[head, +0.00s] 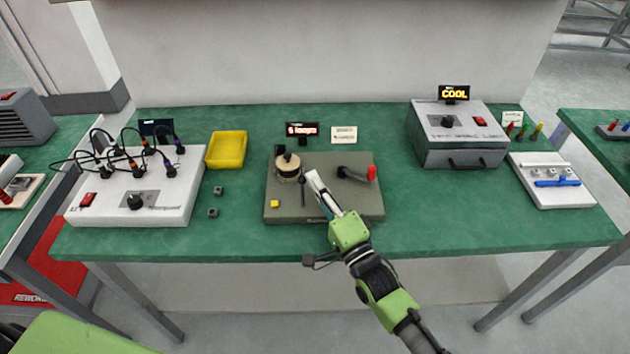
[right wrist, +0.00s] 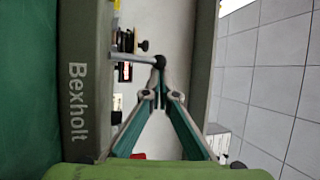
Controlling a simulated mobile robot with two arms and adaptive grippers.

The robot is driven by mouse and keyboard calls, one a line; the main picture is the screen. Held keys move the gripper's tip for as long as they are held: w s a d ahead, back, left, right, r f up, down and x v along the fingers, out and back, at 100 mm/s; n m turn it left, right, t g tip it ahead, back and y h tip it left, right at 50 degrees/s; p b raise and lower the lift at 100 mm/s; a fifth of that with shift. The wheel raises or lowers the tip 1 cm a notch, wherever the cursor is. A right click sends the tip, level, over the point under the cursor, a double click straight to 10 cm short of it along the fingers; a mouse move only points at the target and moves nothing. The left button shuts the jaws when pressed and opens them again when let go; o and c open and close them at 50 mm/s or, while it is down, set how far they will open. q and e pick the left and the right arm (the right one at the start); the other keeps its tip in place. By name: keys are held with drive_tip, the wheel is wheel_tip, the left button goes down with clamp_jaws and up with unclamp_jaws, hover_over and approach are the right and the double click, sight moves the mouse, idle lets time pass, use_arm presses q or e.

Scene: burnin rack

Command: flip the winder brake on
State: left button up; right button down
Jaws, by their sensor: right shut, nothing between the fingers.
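The winder is a grey-green base plate (head: 350,203) in the middle of the bench. It carries a tan spool (head: 288,168) at the back left and a crank with a red handle (head: 371,173) at the right. A thin dark lever (head: 302,193) stands between them, apparently the brake. My right gripper (head: 312,176) is shut and empty, its tips just right of this lever's top. In the right wrist view the shut fingertips (right wrist: 158,75) are close to the lever's dark ball end (right wrist: 160,62); I cannot tell if they touch. My left gripper is out of view.
A display (head: 302,129) reading "6 loops" stands behind the winder. A yellow tray (head: 227,150) and a white cabled box (head: 160,197) are at the left. A grey box (head: 456,149) and a white peg board (head: 570,190) are at the right.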

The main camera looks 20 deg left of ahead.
drive_tip(key=shift+s+d, duration=0.1)
drive_tip(key=shift+s, duration=0.3)
drive_tip(key=shift+s+d, duration=0.15)
drive_tip(key=shift+s, duration=0.4)
drive_tip(key=shift+s+d+f, duration=0.1)
drive_tip(key=shift+s+d, duration=0.05)
drive_tip(key=shift+s, duration=0.4)
drive_tip(key=shift+s+d+f, duration=0.1)
drive_tip(key=shift+s+d, duration=0.05)
drive_tip(key=shift+s, duration=0.4)
drive_tip(key=v, duration=1.2)
